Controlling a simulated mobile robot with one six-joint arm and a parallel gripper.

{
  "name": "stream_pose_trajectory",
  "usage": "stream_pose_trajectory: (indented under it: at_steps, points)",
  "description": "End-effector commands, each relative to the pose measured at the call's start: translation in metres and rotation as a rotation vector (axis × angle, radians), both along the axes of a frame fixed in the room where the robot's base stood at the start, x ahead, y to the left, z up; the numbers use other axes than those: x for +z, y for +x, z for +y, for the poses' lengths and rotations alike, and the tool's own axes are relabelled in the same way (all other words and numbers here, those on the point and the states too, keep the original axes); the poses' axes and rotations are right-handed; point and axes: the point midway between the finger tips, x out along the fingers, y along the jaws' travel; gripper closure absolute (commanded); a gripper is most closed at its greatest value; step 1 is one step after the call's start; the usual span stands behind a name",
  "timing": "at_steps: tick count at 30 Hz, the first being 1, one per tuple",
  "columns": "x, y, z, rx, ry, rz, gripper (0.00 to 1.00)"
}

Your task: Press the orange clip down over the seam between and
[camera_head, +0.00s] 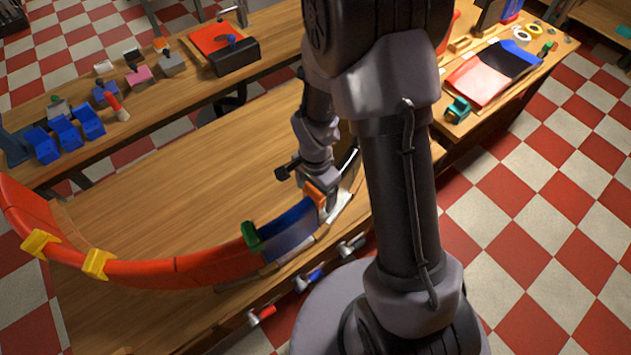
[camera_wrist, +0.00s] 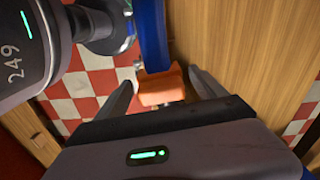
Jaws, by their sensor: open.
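The orange clip (camera_head: 315,194) sits at the right end of the blue segment (camera_head: 289,229) of the curved duct ring. In the wrist view the orange clip (camera_wrist: 160,86) lies between the two fingers of my gripper (camera_wrist: 162,80), at the end of the blue segment (camera_wrist: 152,35). The gripper is open, with a visible gap between the clip and each finger. In the head view my gripper (camera_head: 333,200) is low at the ring's wall beside the clip. My arm hides part of the ring there, and I cannot tell whether the clip is fully seated.
A green clip (camera_head: 251,235) sits at the blue segment's left end. Yellow clips (camera_head: 98,263) straddle the red segments (camera_head: 148,272). Several tools hang along the bench's front edge. The wooden bench (camera_head: 160,215) inside the ring is clear. Other benches hold parts and trays.

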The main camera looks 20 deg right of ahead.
Motion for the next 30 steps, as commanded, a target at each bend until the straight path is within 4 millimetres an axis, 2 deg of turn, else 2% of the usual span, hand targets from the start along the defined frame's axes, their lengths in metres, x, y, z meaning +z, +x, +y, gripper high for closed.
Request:
stream_pose_trajectory:
  at_steps: [5, 12, 15, 18, 21, 30]
  points:
    - [0.045, 0.002, 0.000, 0.000, 0.000, -0.007, 0.20]
    - [0.122, 0.001, 0.000, -0.001, 0.000, -0.006, 0.20]
    - [0.146, 0.001, 0.000, 0.000, 0.000, -0.005, 0.20]
    - [0.161, 0.001, 0.000, 0.000, 0.000, -0.002, 0.20]
    - [0.169, 0.000, 0.000, 0.000, 0.000, -0.001, 0.20]
    - [0.169, 0.000, 0.000, 0.000, 0.000, -0.001, 0.20]
